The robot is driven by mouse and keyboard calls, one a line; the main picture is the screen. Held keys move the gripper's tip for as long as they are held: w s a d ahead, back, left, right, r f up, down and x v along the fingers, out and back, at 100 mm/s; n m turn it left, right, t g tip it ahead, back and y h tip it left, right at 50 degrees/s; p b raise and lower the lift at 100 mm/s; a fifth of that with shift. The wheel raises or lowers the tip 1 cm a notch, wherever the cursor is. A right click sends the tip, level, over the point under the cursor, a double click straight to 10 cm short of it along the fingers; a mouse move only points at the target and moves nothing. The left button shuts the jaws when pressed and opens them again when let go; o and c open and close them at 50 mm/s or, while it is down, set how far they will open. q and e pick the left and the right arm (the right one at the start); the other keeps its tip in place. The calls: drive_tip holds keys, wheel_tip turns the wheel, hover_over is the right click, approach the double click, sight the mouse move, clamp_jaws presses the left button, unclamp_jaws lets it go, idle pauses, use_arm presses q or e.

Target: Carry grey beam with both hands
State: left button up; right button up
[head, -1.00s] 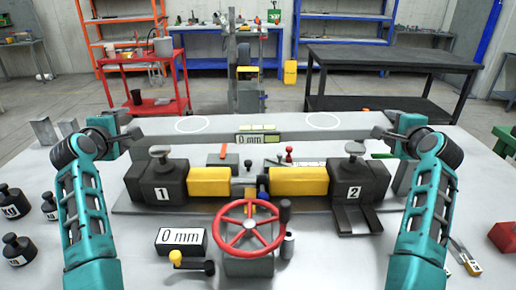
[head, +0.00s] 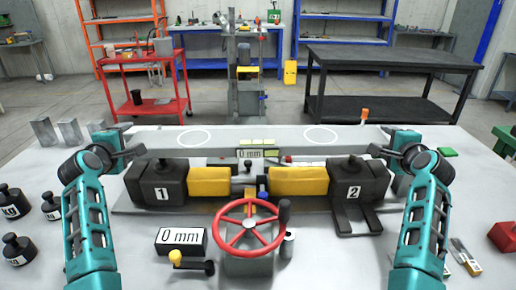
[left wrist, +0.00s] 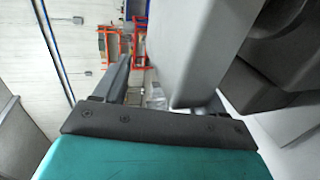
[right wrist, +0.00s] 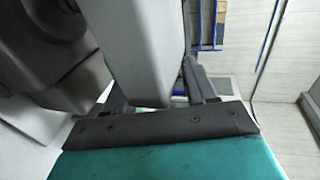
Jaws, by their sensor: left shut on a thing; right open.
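The grey beam (head: 256,133), with two white circles on its top, lies level across the two black jacks. It hides most of their heads; I cannot tell whether it rests on them. My left gripper (head: 138,152) is shut on the beam's left end, and the beam (left wrist: 190,55) runs between its fingers in the left wrist view. My right gripper (head: 378,150) is open at the right end, with the beam (right wrist: 140,55) between its fingers in the right wrist view. Jack 1 (head: 148,188) is on the left, jack 2 (head: 365,180) on the right.
A red handwheel (head: 249,227) stands in front between yellow blocks (head: 209,182). Black weights (head: 17,250) are at the left edge, grey blocks (head: 70,131) at the back left. An orange-topped item (head: 364,115) shows behind the beam.

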use_arm(q)
drive_tip(key=shift+o, duration=0.4)
drive_tip(key=shift+w+a+r+h, duration=0.2)
drive_tip(key=shift+r+h, duration=0.2)
use_arm(e)
drive_tip(key=shift+w+r+y, duration=0.25)
drive_tip(key=shift+r+y, duration=0.15)
use_arm(q)
drive_tip(key=o, duration=0.3)
drive_tip(key=shift+s+a, duration=0.15)
drive_tip(key=shift+a, duration=0.4)
use_arm(e)
drive_tip(key=shift+s+d+r, duration=0.1)
drive_tip(key=shift+s+d, duration=0.05)
drive_tip(key=shift+d, duration=0.45)
use_arm(q)
drive_tip(key=shift+o, duration=0.7)
drive_tip(key=shift+a, duration=0.1)
use_arm(e)
drive_tip(key=shift+d, duration=0.1)
use_arm(q)
drive_tip(key=shift+a+f, duration=0.1)
use_arm(e)
drive_tip(key=o, duration=0.5)
drive_tip(key=shift+f, duration=0.2)
